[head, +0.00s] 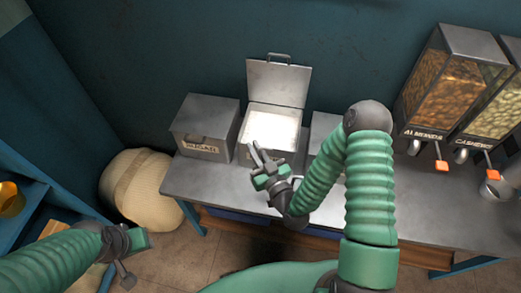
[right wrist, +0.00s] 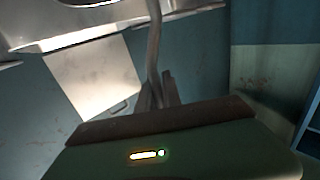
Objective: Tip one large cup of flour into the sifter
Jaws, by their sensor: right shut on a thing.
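My right gripper (head: 256,154) is over the front of an open metal bin (head: 249,152) with white flour (head: 274,125) in it. In the right wrist view, my right gripper (right wrist: 158,95) is shut on a thin grey handle (right wrist: 153,60). The handle runs up towards a shiny metal shape at the top edge, cut off by the frame. I take the held thing for the large cup; its contents are hidden. My left gripper (head: 125,268) is low at the left, away from the counter; its jaws are unclear. I cannot make out a sifter.
The bin's raised lid (head: 278,83) leans at the wall, also in the right wrist view (right wrist: 95,75). A closed labelled bin (head: 205,125) stands left of it, another (head: 324,130) right. Almond (head: 440,85) and cashew (head: 490,110) dispensers stand right. A sack (head: 140,185) is left of the counter (head: 225,188).

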